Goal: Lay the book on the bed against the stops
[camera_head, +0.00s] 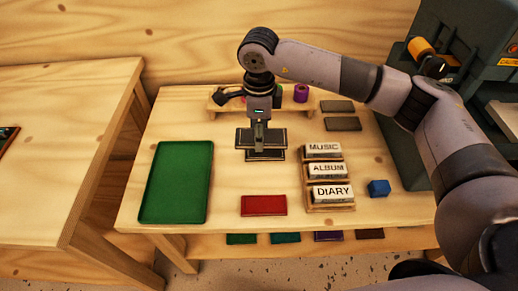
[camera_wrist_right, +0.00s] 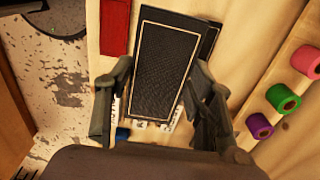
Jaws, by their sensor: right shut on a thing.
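My right gripper (camera_head: 259,132) is shut on a black book (camera_head: 245,138) with a thin pale border, over the middle of the table. In the right wrist view the book (camera_wrist_right: 163,62) lies between the fingers (camera_wrist_right: 160,75) of this gripper. A second dark book (camera_head: 265,156) shows just below the held one; it also shows partly behind it in the right wrist view (camera_wrist_right: 210,42). A red book (camera_head: 263,205) lies nearer the front edge. A dark green machine (camera_head: 465,55) stands at the right, with a pale plate (camera_head: 507,115) cut by the picture edge. I cannot make out any stops. My left gripper is out of view.
A green tray (camera_head: 177,182) lies at the table's left. A rack holds blocks marked MUSIC (camera_head: 323,150), ALBUM (camera_head: 328,169) and DIARY (camera_head: 332,191). A blue block (camera_head: 379,188) sits right of it. Foil rolls (camera_head: 301,93) stand behind. Several books (camera_head: 285,238) lie below.

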